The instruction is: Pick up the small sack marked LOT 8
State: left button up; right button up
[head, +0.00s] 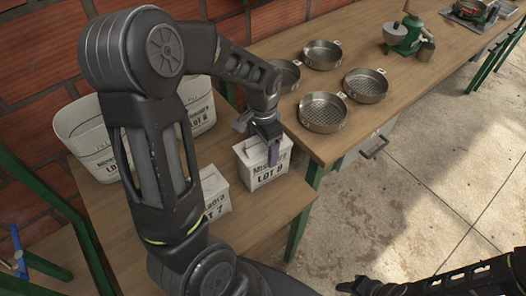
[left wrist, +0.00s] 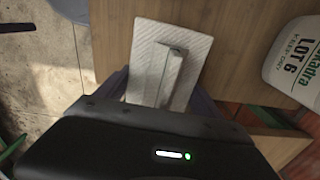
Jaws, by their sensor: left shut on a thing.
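The small white sack (head: 263,162) has green and dark print that seems to read LOT 8; the digit is small. It is upright at the right edge of the low wooden table. My left gripper (head: 273,151) is over it from above, shut on its top fold. In the left wrist view the sack's white top and raised ridge (left wrist: 170,75) lie between the fingers. Whether its base touches the table is unclear. A similar sack marked LOT 7 (head: 215,198) is to the left, partly behind my arm. My right gripper (head: 362,287) is at the bottom right, its jaws unclear.
White buckets stand at the back left, one marked LOT 6 (head: 204,113); it also shows in the left wrist view (left wrist: 293,62). A higher bench (head: 300,105) at right holds several round metal pans (head: 322,111) and a green grinder (head: 402,35). Open concrete floor lies at right.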

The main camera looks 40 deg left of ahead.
pick_arm(q)
notch_tip(320, 180, up, 10)
jog(key=shift+b, duration=0.35)
jog(key=shift+d, duration=0.1)
dwell(0.6)
